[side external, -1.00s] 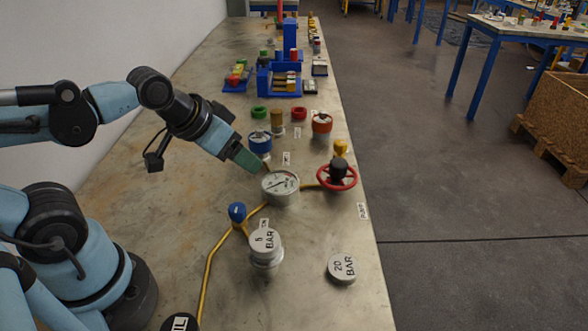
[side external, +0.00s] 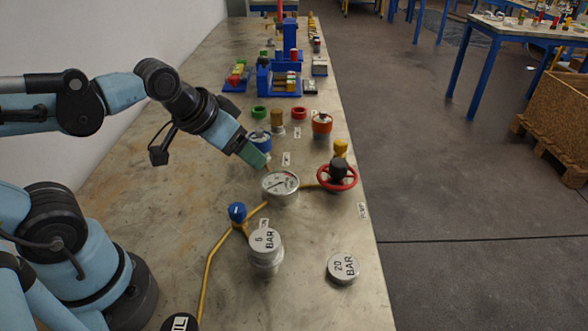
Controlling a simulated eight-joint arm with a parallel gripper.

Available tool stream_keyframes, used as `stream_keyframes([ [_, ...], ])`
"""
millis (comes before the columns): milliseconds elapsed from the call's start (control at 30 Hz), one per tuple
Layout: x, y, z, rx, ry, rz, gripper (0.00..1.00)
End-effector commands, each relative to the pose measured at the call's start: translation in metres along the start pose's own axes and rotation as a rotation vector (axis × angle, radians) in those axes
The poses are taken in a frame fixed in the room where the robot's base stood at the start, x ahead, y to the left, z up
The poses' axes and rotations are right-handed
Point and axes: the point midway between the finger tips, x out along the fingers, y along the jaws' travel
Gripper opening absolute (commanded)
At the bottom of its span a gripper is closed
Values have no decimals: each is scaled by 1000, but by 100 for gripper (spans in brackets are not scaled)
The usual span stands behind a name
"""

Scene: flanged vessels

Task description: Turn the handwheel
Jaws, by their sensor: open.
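A yellow pipe joins the two. My gripper (side external: 266,166) points down and to the right, just above and behind the gauge in the picture. It is open and apart from the handwheel, to its left. The gripper fingers are small here and no object shows between them.
A blue-topped valve (side external: 237,213), a 6 BAR weight (side external: 265,246) and a 20 BAR weight (side external: 342,268) stand nearer on the bench (side external: 310,310).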

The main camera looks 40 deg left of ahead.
Motion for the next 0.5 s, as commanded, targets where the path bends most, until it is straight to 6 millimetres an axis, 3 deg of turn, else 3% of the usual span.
stream_keyframes([
  [267, 12, 22, -60, 3, -84, 11, 69],
  [500, 42, 49, -106, 2, -159, 7, 69],
])
